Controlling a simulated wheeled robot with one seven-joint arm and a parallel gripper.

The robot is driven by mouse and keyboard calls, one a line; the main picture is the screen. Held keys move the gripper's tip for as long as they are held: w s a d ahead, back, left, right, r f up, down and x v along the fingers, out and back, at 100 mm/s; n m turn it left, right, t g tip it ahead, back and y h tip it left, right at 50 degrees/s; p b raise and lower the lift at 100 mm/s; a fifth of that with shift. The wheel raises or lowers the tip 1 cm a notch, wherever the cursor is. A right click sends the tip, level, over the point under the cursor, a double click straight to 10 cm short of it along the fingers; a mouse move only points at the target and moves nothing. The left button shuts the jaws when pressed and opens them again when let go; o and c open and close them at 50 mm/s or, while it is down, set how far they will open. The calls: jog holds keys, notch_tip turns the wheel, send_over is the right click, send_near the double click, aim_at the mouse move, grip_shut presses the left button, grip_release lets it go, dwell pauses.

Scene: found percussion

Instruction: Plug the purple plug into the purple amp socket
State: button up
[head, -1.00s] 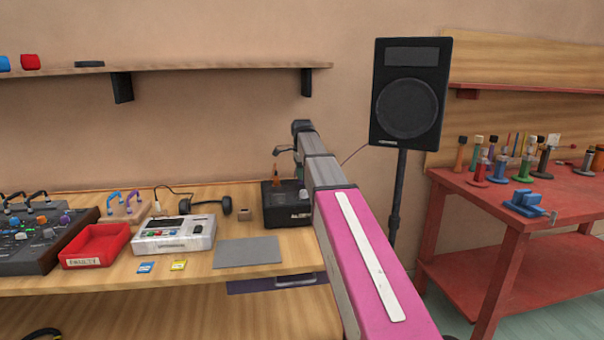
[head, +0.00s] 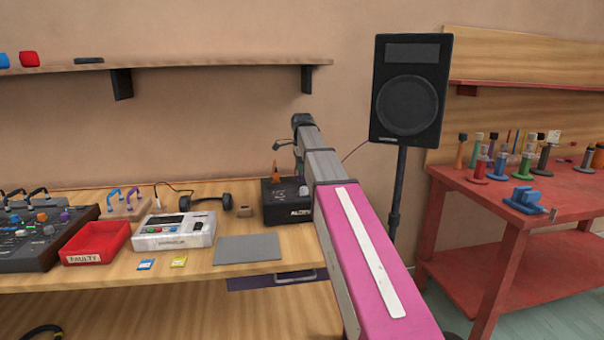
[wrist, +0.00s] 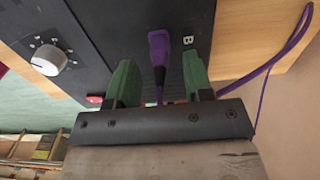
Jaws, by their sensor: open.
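The amp (head: 287,214) is a black box at the back of the wooden bench. The wrist view shows its dark panel (wrist: 95,35) with a white knob and a letter B. The purple plug (wrist: 159,48), with a dark lower part, is between the green fingers of my gripper (wrist: 156,78), beside the letter B. The fingers are open, with a gap on both sides of the plug. The purple socket is not visible, and I cannot tell how deep the plug sits. My arm hides the plug in the head view.
A purple cable (wrist: 292,42) loops at the right of the wrist view. An orange plug (head: 275,171) stands on the amp's left. A speaker (head: 408,95) on a stand is to the right. A grey mat (head: 247,249) lies clear in front.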

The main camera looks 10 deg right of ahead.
notch_tip(320, 180, up, 9)
jog(key=shift+f, duration=0.2)
jog(key=shift+r, duration=0.15)
jog(key=shift+s, duration=0.1)
